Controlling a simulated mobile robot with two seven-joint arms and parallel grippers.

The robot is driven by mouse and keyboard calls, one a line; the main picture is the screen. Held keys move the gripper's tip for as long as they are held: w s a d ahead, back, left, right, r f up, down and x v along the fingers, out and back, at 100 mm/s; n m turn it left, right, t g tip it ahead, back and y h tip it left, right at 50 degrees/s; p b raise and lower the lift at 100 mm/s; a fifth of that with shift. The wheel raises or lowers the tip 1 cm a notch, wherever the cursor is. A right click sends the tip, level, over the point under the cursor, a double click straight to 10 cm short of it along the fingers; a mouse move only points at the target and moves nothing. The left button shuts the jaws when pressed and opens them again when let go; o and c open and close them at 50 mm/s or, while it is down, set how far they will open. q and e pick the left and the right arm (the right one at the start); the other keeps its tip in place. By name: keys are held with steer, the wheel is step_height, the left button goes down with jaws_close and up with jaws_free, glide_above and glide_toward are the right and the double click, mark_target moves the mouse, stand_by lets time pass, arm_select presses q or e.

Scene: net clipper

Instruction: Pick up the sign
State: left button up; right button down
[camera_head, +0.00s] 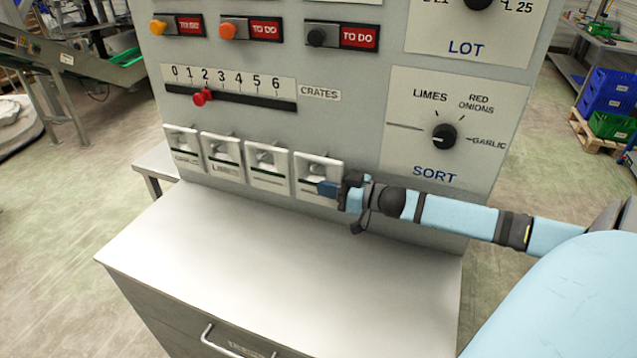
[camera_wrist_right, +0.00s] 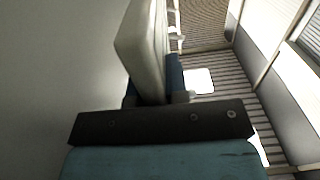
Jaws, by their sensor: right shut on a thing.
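Several white signs hang in a row on hooks on the lower part of the grey panel. The rightmost sign (camera_head: 309,165) has a dark stripe, and its lettering is too small to read. My right gripper (camera_head: 328,188) comes in from the right and is shut on the lower right edge of this sign. In the right wrist view the sign is a pale slab (camera_wrist_right: 143,45) between the blue fingers, close to a grey surface. The sign appears to be still at its hook. My left gripper is not in view.
The other signs (camera_head: 223,156) hang close beside it on the left. The panel (camera_head: 355,110) carries a slider, a sort knob (camera_head: 444,135) and buttons. Below is a bare metal cabinet top (camera_head: 290,265). Crates (camera_head: 608,95) stand far right.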

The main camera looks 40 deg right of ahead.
steer(key=shift+r, duration=0.15)
steer(key=shift+r, duration=0.2)
steer(key=s+a, duration=0.4)
steer(key=a, duration=0.4)
steer(key=s+a+b, duration=0.1)
steer(key=s+a, duration=0.3)
steer(key=a, duration=0.4)
steer(key=shift+s+r, duration=0.15)
steer(key=shift+r, duration=0.3)
steer(key=c, duration=1.7)
jaws_free()
jaws_close()
